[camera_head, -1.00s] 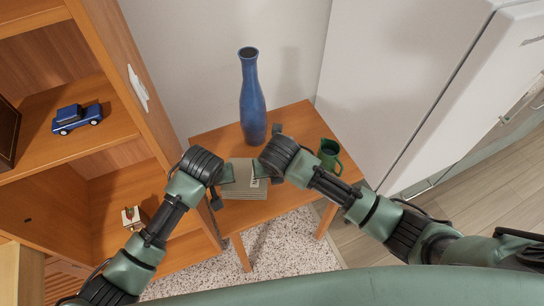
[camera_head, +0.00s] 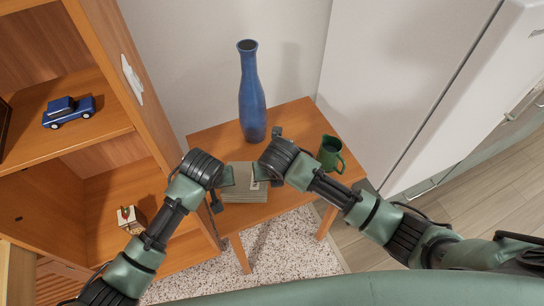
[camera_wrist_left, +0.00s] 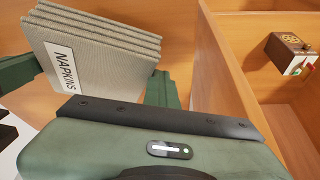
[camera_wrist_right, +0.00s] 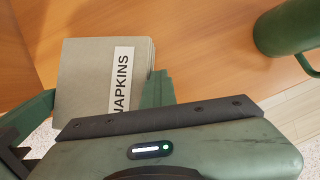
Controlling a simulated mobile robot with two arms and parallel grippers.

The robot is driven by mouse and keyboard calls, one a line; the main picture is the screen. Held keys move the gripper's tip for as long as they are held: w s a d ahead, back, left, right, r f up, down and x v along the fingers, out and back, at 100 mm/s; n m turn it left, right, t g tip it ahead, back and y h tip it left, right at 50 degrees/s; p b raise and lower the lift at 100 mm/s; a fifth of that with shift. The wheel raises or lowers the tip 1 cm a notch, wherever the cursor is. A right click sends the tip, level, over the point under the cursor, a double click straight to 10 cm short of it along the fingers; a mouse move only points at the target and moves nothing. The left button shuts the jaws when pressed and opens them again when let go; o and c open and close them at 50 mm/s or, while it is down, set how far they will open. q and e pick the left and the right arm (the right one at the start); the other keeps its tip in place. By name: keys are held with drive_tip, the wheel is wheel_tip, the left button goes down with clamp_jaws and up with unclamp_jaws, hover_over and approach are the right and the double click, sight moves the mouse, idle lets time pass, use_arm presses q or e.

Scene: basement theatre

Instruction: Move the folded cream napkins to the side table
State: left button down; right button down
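The folded napkins (camera_head: 246,184) form a neat grey-cream stack over the wooden side table (camera_head: 290,185), near its front edge. Their white NAPKINS label shows in the left wrist view (camera_wrist_left: 62,68) and the right wrist view (camera_wrist_right: 121,80). My left gripper (camera_head: 222,188) has its fingers on either side of the stack, at its left. My right gripper (camera_head: 265,170) has its fingers about the stack at its right. Both appear closed on it. Whether the stack's underside touches the table is hidden.
A tall blue vase (camera_head: 252,100) stands at the table's back, and a green mug (camera_head: 331,154) at its right. A wooden shelf unit (camera_head: 150,130) with a blue toy car (camera_head: 68,112) and a small box (camera_head: 130,218) is close on the left. A white cabinet (camera_head: 410,80) stands right.

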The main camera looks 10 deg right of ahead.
use_arm(q)
drive_tip(key=shift+d, duration=0.25)
use_arm(e)
drive_tip(key=shift+a, duration=0.3)
use_arm(q)
drive_tip(key=shift+a, duration=0.5)
use_arm(e)
drive_tip(key=shift+d, duration=0.5)
use_arm(q)
drive_tip(key=c, duration=1.7)
unclamp_jaws()
drive_tip(key=shift+a, duration=0.65)
use_arm(e)
drive_tip(key=shift+d, duration=0.75)
drive_tip(key=c, duration=1.7)
unclamp_jaws()
drive_tip(key=shift+r, duration=0.1)
use_arm(q)
drive_tip(key=v, duration=1.2)
use_arm(e)
drive_tip(key=v, duration=1.1)
drive_tip(key=shift+s+r, duration=0.25)
drive_tip(key=shift+r, duration=0.1)
